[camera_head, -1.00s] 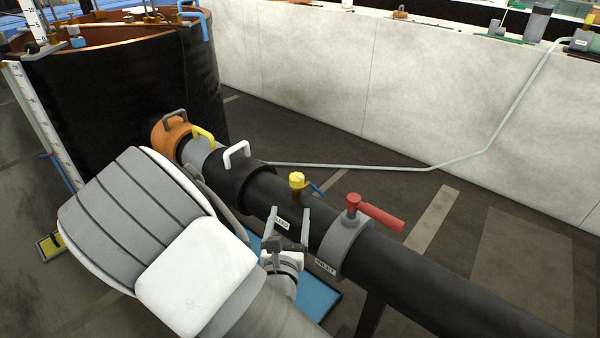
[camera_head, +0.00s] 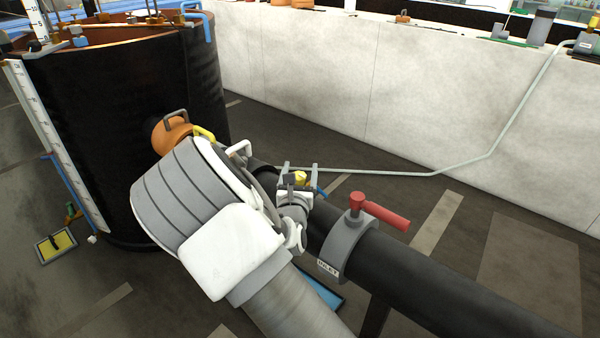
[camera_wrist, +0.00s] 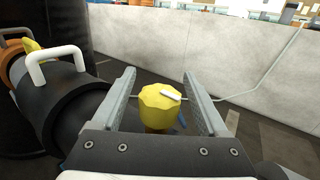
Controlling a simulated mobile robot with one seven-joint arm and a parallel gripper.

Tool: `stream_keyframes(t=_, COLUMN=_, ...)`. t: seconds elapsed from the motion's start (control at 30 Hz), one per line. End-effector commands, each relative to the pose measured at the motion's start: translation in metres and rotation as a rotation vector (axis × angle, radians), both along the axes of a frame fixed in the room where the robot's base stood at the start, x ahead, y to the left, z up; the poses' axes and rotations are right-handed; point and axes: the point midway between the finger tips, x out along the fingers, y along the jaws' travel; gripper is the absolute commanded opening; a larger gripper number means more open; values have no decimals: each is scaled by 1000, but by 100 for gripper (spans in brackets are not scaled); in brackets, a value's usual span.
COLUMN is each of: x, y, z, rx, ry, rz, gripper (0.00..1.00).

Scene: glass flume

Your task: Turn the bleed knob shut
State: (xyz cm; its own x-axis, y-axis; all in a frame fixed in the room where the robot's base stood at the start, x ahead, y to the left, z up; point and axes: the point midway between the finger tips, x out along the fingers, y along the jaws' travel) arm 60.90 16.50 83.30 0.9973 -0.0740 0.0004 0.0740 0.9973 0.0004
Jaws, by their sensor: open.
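The bleed knob is a yellow scalloped knob (camera_wrist: 160,105) with a white mark on its top. In the wrist view it stands between the two fingers of my gripper (camera_wrist: 158,100), with a gap on each side. My gripper is open. In the head view my gripper (camera_head: 300,170) is at the knob (camera_head: 300,177), above the black pipe (camera_head: 400,265). The knob's lower part and stem are mostly hidden by my gripper there. A small blue lever (camera_head: 321,191) shows just right of the knob.
A red lever valve (camera_head: 357,203) on a grey collar labelled INLET sits on the pipe to the right. A white handle (camera_wrist: 56,65) stands on the pipe's left end in the wrist view. A large black tank (camera_head: 100,120) stands at left. A pale wall (camera_head: 420,90) runs behind.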

Motion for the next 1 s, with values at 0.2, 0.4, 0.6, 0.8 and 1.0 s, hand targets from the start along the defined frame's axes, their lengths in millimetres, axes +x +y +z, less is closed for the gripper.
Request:
stream_keyframes(t=0.2, x=0, y=0, z=0, rx=0, ry=0, rz=0, gripper=76)
stream_keyframes(t=0.4, x=0, y=0, z=0, rx=0, ry=0, rz=0, gripper=44)
stream_keyframes(t=0.6, x=0, y=0, z=0, rx=0, ry=0, rz=0, gripper=8)
stream_keyframes(t=0.8, x=0, y=0, z=0, rx=0, ry=0, rz=0, gripper=0)
stream_keyframes(t=1.0, x=0, y=0, z=0, rx=1, ry=0, rz=-18, gripper=0)
